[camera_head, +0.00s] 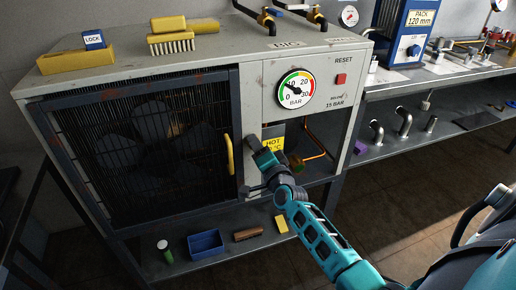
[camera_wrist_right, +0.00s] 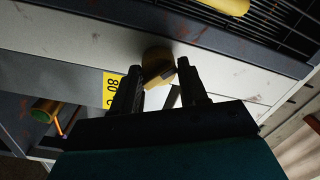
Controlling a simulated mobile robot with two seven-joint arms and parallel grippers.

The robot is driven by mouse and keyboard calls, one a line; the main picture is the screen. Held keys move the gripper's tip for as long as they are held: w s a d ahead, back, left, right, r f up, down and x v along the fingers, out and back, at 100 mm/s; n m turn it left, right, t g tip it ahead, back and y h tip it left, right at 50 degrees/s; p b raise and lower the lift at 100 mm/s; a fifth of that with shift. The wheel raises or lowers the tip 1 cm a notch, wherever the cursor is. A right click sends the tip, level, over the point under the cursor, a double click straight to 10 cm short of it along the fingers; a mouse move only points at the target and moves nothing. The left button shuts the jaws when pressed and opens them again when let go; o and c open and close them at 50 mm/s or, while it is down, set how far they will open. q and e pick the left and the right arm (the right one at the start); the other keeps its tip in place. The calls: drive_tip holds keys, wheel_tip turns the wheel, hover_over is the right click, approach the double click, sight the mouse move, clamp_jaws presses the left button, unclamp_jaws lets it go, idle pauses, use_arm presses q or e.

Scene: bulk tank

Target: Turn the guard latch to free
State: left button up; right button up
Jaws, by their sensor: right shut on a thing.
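The guard is a dark-framed mesh door (camera_head: 140,145) on the front of a grey cabinet, with a fan behind it. Its yellow handle (camera_head: 230,155) is at the door's right edge and also shows at the top of the right wrist view (camera_wrist_right: 232,5). My right gripper (camera_head: 258,147) is at the cabinet's post just right of the handle. In the wrist view its two fingers (camera_wrist_right: 160,68) are on either side of a dull yellow, round latch (camera_wrist_right: 155,57), closed on it. The gripper hides the latch in the head view. My left gripper is not in view.
Above are a pressure gauge (camera_head: 295,89) and red reset button (camera_head: 341,79). A blue bin (camera_head: 205,243) stands on the lower shelf. A brush (camera_head: 171,43) lies on top.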

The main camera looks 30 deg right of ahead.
use_arm(q)
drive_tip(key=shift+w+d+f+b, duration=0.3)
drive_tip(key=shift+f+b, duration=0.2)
drive_tip(key=shift+b, duration=0.55)
use_arm(e)
drive_tip(key=shift+f+m+h, duration=0.2)
drive_tip(key=shift+m, duration=2.5)
drive_tip(key=shift+f+m+h, duration=0.15)
drive_tip(key=shift+m+h, duration=0.05)
drive_tip(key=shift+m, duration=2.5)
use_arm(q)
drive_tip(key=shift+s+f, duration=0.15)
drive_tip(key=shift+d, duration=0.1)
use_arm(e)
drive_tip(key=o, duration=1)
drive_tip(key=shift+r, duration=0.1)
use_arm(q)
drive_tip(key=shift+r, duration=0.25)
use_arm(e)
drive_tip(key=v, duration=1.3)
